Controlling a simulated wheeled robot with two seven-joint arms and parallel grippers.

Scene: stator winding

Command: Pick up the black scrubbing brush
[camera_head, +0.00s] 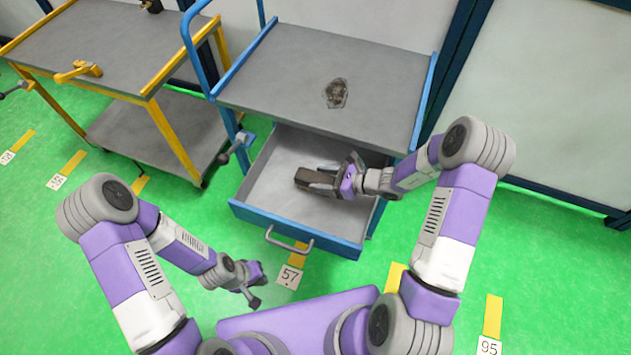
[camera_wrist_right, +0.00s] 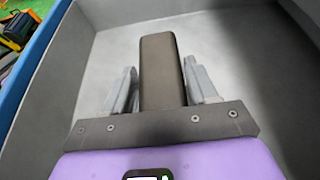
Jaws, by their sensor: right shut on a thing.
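The scrubbing brush (camera_head: 309,178) is a dark brown-black block in the open drawer of the blue cart, in the head view. My right gripper (camera_head: 328,181) reaches into the drawer from the right and is shut on the brush. In the right wrist view the brush (camera_wrist_right: 162,72) lies lengthwise between the two grey fingers of my right gripper (camera_wrist_right: 162,88). I cannot tell whether the brush touches the drawer floor. My left gripper (camera_head: 253,290) hangs empty over the green floor, in front of the cart, with its fingers apart.
The open drawer (camera_head: 262,195) has a blue front with a grey handle and walls around the brush. The cart's grey top (camera_head: 290,85) overhangs the drawer's back and carries a dark, rough object (camera_head: 336,93). A yellow-framed cart (camera_head: 90,45) stands at left.

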